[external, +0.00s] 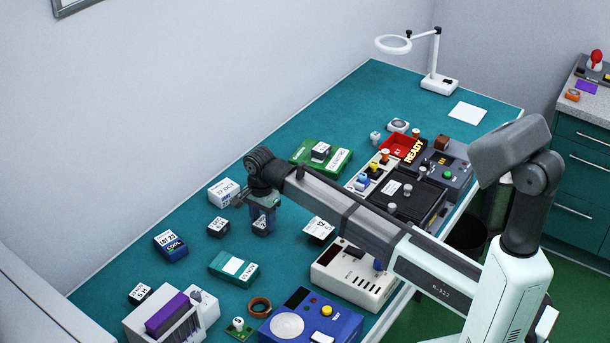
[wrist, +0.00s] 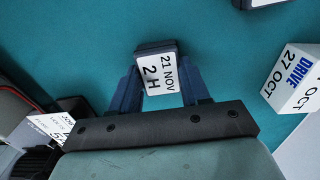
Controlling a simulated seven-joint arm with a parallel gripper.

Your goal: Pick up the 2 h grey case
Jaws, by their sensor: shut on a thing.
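The 2 h grey case (wrist: 157,72) is a small dark grey block with a white label reading "21 NOV 2 H" in the wrist view. My gripper (wrist: 158,90) is shut on it, with one finger on each side. In the external view, my gripper (external: 262,206) points down over the left-middle of the bench. The case (external: 262,225) shows upright between the fingers, partly hidden by them. I cannot tell whether its bottom touches the bench.
A dark case (external: 218,227) and a white "27 OCT" box (external: 224,192) stand left of my gripper. A blue "COOL" case (external: 171,246), teal case (external: 234,269) and white "12" card (external: 319,229) lie around it. A beige instrument (external: 352,278) stands in front.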

